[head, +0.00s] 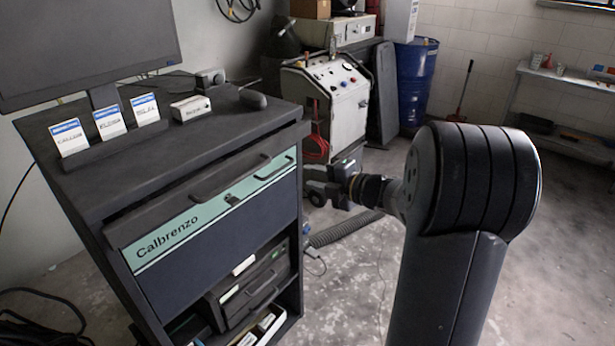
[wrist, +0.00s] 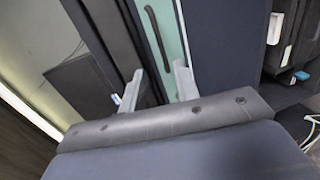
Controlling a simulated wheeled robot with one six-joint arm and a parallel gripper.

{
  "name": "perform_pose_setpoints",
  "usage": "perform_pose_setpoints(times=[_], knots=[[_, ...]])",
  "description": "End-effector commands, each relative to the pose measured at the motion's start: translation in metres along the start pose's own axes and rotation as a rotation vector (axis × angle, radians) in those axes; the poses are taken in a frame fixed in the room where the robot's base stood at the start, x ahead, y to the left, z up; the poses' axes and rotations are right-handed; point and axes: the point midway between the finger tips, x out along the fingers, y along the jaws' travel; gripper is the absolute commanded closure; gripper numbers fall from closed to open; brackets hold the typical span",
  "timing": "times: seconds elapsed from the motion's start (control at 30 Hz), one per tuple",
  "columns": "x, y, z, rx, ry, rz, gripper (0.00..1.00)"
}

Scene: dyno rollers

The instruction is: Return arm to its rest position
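My arm (head: 455,220) rises on the right in the head view, a dark grey link with a ribbed black joint on top. Its wrist reaches left toward the front of the dark cabinet (head: 215,235). My gripper (head: 312,188) is just right of the cabinet's upper front corner, partly hidden by its own body. In the wrist view the two grey fingers of my gripper (wrist: 157,86) stand apart with nothing between them. Beyond them are the cabinet's teal strip (wrist: 172,35) and a black handle (wrist: 157,42). I see no contact with the cabinet.
On the cabinet top are a monitor (head: 90,45), several small white-and-blue boxes (head: 108,122), a white box (head: 190,108) and a mouse-like dark object (head: 253,98). A white machine (head: 340,100) and a blue barrel (head: 414,80) stand behind. Floor at the right is clear.

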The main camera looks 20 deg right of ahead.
Motion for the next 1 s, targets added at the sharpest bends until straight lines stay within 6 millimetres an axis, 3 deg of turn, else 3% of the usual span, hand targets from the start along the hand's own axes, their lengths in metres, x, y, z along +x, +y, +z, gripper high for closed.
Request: perform_pose_setpoints(times=[0.37,0.9,1.0], knots=[[0.006,0.000,0.000,0.001,0.001,0.000,0.70],[0.100,0.001,-0.001,0.001,0.003,0.000,0.70],[0.108,-0.002,0.000,0.001,0.000,0.002,0.70]])
